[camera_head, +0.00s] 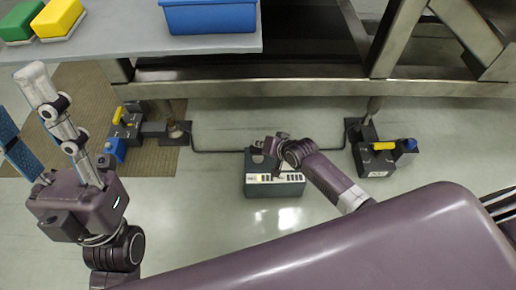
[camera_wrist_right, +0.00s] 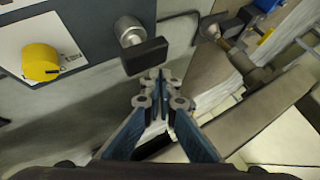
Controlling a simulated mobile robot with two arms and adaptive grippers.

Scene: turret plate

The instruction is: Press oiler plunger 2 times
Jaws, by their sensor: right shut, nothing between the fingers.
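The oiler plunger (camera_wrist_right: 143,52) shows in the right wrist view as a round metal shaft with a dark block-shaped handle, on a dark blue-grey housing (camera_wrist_right: 90,30). My right gripper (camera_wrist_right: 158,78) is shut and empty, its tips just below the handle; I cannot tell whether they touch it. In the head view my right gripper (camera_head: 268,146) is small, over the back of a dark box (camera_head: 275,190) with a pale strip on top. The plunger cannot be made out there. My left gripper (camera_head: 20,95) is at the left edge, its fingers apart and empty, one partly cut off.
A yellow knob (camera_wrist_right: 40,62) on a white plate is left of the plunger. In the head view, a grey table (camera_head: 130,35) carries a blue bin (camera_head: 210,17) and yellow and green blocks. Dark clamp-like units (camera_head: 375,158) stand by the table legs. Open floor lies around the box.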

